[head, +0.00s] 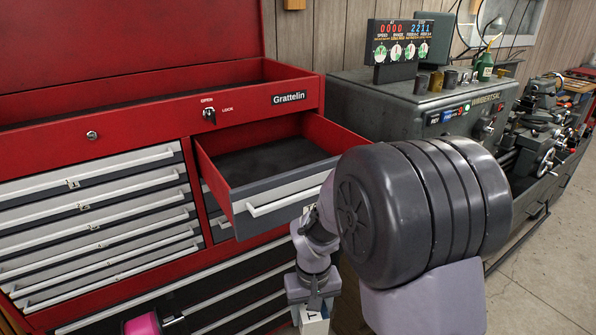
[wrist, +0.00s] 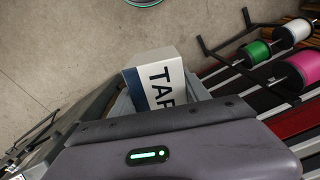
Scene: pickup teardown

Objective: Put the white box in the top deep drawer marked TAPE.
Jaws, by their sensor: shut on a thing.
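The white box (head: 315,326) shows at the bottom edge of the head view, partly cut off, with a black letter on it. In the wrist view the box (wrist: 160,84) is white and dark blue with large black letters, cut off at "TAP". My gripper (head: 314,304) points down and is shut on the box. The box hangs in front of the red cabinet, lower than the open drawer. The top deep drawer (head: 285,199) is pulled out, and its dark floor looks empty. No TAPE mark is readable on its front, which my arm partly covers.
The red cabinet (head: 155,110) has several shut shallow drawers at left. A pink spool (head: 143,325) sits low in front; the wrist view shows green (wrist: 257,52) and white (wrist: 291,31) spools on a rack. A grey lathe (head: 425,100) stands right of the drawer.

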